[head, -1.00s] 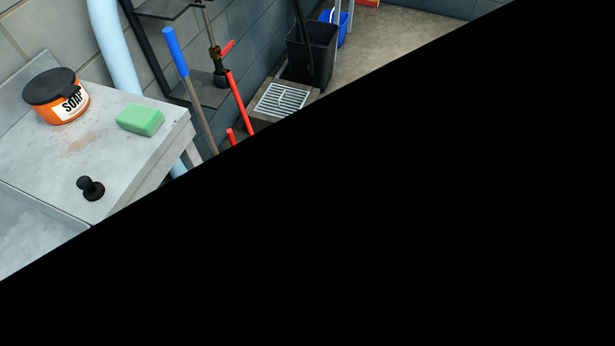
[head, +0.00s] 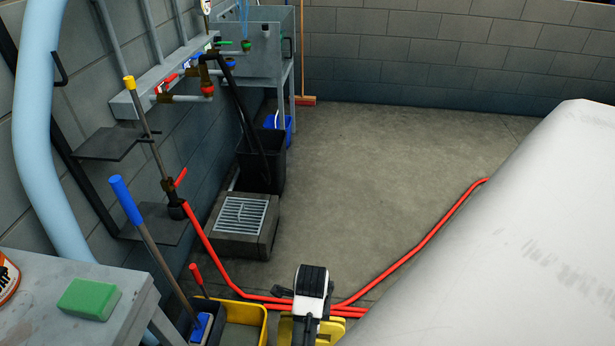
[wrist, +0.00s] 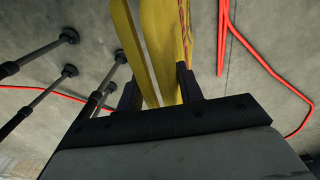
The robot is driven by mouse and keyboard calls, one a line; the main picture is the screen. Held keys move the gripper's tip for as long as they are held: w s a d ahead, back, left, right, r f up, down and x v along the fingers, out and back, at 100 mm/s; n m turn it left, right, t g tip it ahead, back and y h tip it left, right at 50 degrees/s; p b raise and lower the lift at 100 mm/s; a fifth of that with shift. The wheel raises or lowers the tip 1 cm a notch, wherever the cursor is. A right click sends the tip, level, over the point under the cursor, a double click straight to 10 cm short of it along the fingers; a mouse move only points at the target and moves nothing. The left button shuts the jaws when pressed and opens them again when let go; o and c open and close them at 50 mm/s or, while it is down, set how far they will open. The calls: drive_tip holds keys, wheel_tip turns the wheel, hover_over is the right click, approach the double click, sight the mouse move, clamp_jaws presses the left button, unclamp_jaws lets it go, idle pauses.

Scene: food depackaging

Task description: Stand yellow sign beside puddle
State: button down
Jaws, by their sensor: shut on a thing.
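The yellow sign (wrist: 171,35) is between the fingers of my gripper (wrist: 158,90) in the wrist view. It looks folded, with two panels close together and red marking on the right one. It extends up the picture, over the concrete floor. In the head view my gripper (head: 310,318) is at the bottom centre, shut on the sign, and a little of the yellow sign (head: 331,331) shows around it. The sign's lower part is cut off there. I cannot make out a puddle in either view.
A red hose (head: 424,243) lies across the floor. A yellow bucket (head: 258,312) and blue-handled tool (head: 127,200) stand left of my gripper. A table with a green sponge (head: 89,299) is nearer left. Open floor (head: 370,150) extends behind.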

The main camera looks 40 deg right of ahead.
wheel_tip(320, 180, down, 18)
drive_tip(key=p, duration=0.1)
idle(0.4)
drive_tip(key=shift+f, duration=0.1)
drive_tip(key=c, duration=0.9)
unclamp_jaws()
wheel_tip(320, 180, up, 12)
